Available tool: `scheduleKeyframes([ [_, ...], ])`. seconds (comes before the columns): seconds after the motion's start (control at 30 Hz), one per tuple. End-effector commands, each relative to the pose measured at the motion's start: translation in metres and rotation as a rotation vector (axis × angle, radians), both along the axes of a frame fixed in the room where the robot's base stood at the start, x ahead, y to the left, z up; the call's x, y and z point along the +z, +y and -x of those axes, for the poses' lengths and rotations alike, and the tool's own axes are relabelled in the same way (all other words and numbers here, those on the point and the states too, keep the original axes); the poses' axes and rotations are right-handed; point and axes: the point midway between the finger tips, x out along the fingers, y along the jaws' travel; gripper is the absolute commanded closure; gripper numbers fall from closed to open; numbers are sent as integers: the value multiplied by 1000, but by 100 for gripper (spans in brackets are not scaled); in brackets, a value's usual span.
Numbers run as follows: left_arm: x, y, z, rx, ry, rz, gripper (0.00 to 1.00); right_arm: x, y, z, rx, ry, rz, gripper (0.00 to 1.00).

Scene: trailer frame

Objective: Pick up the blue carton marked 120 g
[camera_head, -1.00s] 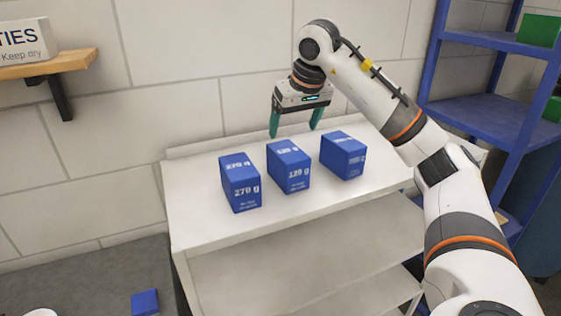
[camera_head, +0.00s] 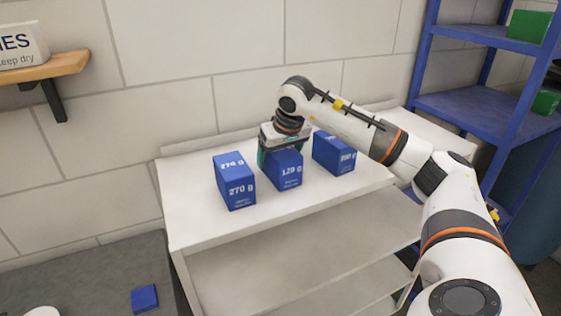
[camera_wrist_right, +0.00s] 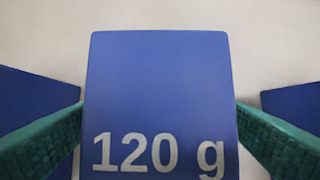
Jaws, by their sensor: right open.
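The blue carton marked 120 g (camera_head: 284,174) stands upright on the white shelf top, in the middle of a row of three blue cartons. In the right wrist view the same carton (camera_wrist_right: 160,90) fills the middle, its "120 g" print facing me. My right gripper (camera_head: 281,158) is lowered over it from behind and above. Its teal fingers (camera_wrist_right: 160,135) stand on either side of the carton, open, with the carton between them. Whether the fingers touch its sides is hard to tell. My left gripper is not in view.
A blue carton marked 270 g (camera_head: 236,186) stands close on the left. Another blue carton (camera_head: 333,153) stands close on the right. The white shelf unit (camera_head: 200,228) has clear room at its front left. A small blue box (camera_head: 145,298) lies low at left.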

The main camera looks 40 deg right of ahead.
Motion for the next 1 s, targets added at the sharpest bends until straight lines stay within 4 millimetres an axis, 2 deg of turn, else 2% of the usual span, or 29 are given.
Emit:
scheduleKeyframes([
  [0.83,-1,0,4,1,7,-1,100,-5,0,0,0,1,0,15],
  [0.87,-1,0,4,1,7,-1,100,-5,0,0,0,1,0,17],
  [1.0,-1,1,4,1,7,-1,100,-5,0,0,0,0,0,40],
])
